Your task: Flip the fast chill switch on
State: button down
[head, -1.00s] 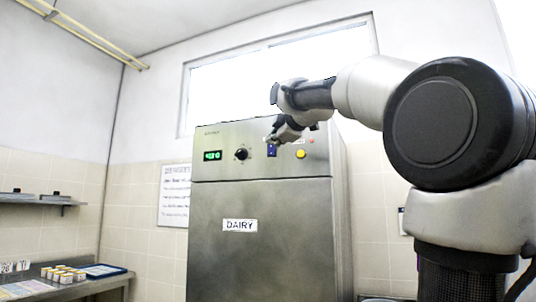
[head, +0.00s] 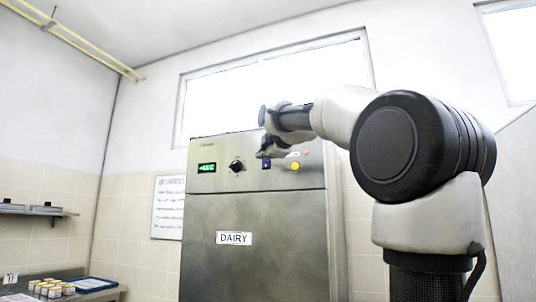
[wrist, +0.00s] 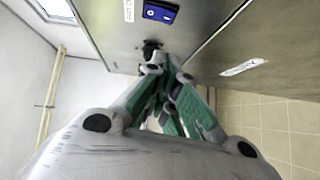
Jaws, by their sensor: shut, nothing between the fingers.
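The blue switch (head: 266,164) sits on the steel cabinet's top panel, between the black knob and the yellow button. It also shows at the top of the wrist view (wrist: 160,12) as a blue plate with a dark part and small white marks. Whether it is on or off I cannot tell. My gripper (head: 262,154) is shut and empty, at the panel just above and left of the switch, covering part of its surroundings. In the wrist view the closed fingertips (wrist: 157,66) are near the black knob, below the switch in the picture. Contact with the switch cannot be seen.
The steel cabinet (head: 255,270) has a DAIRY label (head: 234,238), a green display (head: 207,167), a black knob (head: 237,166) and a yellow button (head: 295,166). A metal table (head: 95,294) with small jars (head: 50,289) stands at lower left. A notice (head: 168,207) hangs on the wall.

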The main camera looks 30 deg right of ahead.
aim_at(264, 164)
jog(key=shift+w+d+f, duration=0.15)
jog(key=shift+w+d, duration=0.5)
jog(key=shift+w, duration=0.7)
jog(key=shift+w+d+f, duration=0.2)
jog(key=shift+w+d, duration=0.45)
jog(key=shift+w, duration=0.75)
jog(key=shift+w+d+f, duration=0.15)
jog(key=shift+w+d, duration=0.5)
jog(key=shift+w, duration=0.7)
jog(key=shift+w+d+f, duration=0.2)
jog(key=shift+d, duration=0.1)
jog(key=shift+a, duration=0.1)
